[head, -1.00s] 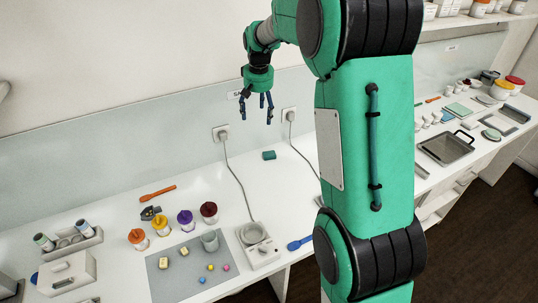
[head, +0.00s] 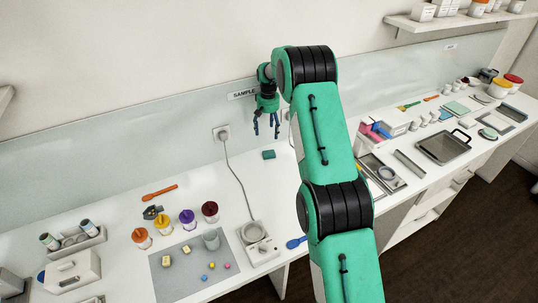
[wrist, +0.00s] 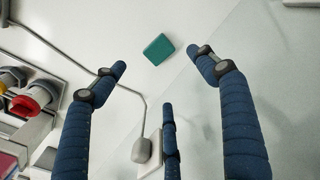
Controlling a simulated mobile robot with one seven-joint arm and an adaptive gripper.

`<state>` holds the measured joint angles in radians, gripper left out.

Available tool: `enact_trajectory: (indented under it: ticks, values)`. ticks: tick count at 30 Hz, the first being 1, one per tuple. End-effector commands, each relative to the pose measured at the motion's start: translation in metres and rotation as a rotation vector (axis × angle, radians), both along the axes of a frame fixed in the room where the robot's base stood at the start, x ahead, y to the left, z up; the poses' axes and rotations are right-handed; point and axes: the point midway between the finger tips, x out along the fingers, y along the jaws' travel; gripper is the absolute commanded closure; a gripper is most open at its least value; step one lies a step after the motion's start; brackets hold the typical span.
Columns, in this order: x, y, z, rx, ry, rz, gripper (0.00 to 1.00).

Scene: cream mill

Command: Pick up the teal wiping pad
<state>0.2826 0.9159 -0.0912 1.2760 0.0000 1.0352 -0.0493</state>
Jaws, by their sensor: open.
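The teal wiping pad (head: 269,155) is a small block lying flat on the white counter, near the back wall. In the wrist view the pad (wrist: 159,50) is at the upper middle, beyond the fingertips and roughly between the two outer ones. My gripper (head: 266,130) is above the counter, close over the pad in the head view, with its blue fingers pointing down. In the wrist view its fingers (wrist: 163,75) are spread wide with nothing between them. The gripper is open and apart from the pad.
A wall socket with a plug (head: 222,133) and its cable runs to a small scale (head: 256,240). A grey mat (head: 180,285), several lidded jars and an orange spatula (head: 160,193) are to the left. The counter around the pad is mostly clear.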

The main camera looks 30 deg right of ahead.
Motion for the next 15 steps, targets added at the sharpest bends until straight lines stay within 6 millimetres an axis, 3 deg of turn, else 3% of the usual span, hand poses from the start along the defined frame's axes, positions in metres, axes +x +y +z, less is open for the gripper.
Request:
enact_trajectory:
  ticks: [15]
  values:
    - [0.0027, -0.0038, -0.0101, 0.001, 0.006, -0.002, 0.27]
